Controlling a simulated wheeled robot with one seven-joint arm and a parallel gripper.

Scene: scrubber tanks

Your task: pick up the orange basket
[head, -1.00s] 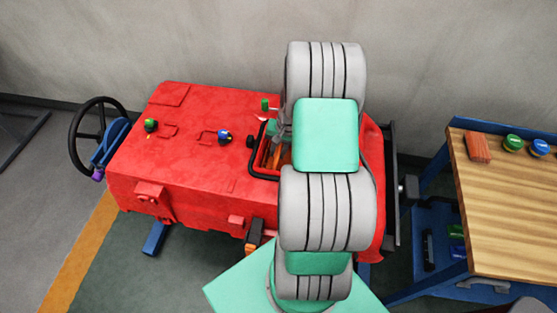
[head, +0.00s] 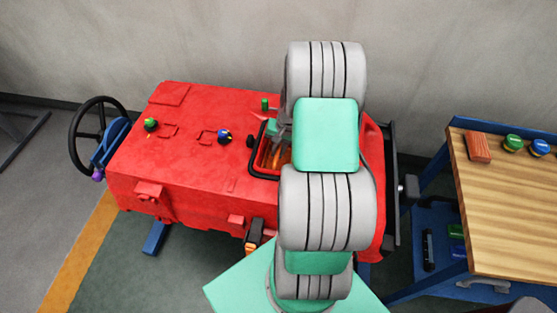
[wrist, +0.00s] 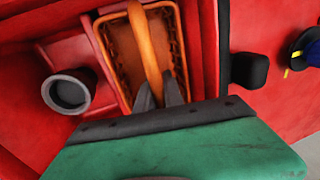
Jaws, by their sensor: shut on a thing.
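The orange basket (wrist: 119,62) sits inside a recess in the red machine (wrist: 250,120), its rim and mesh side showing in the wrist view. Its arched handle (wrist: 149,50) runs down the picture to my gripper. My gripper (wrist: 160,88) is shut on the handle, with both dark fingers at its near part. In the head view a little of the basket (head: 285,158) shows in the opening on top of the red machine. My arm hides much of that opening there.
A grey round pipe mouth (wrist: 69,92) stands beside the basket. A black frame (head: 262,177) edges the opening. Green and blue knobs (head: 224,136) are on the machine top. A wooden-topped bench (head: 510,210) stands at the right, holding an orange-brown block (head: 477,147) and green-topped items.

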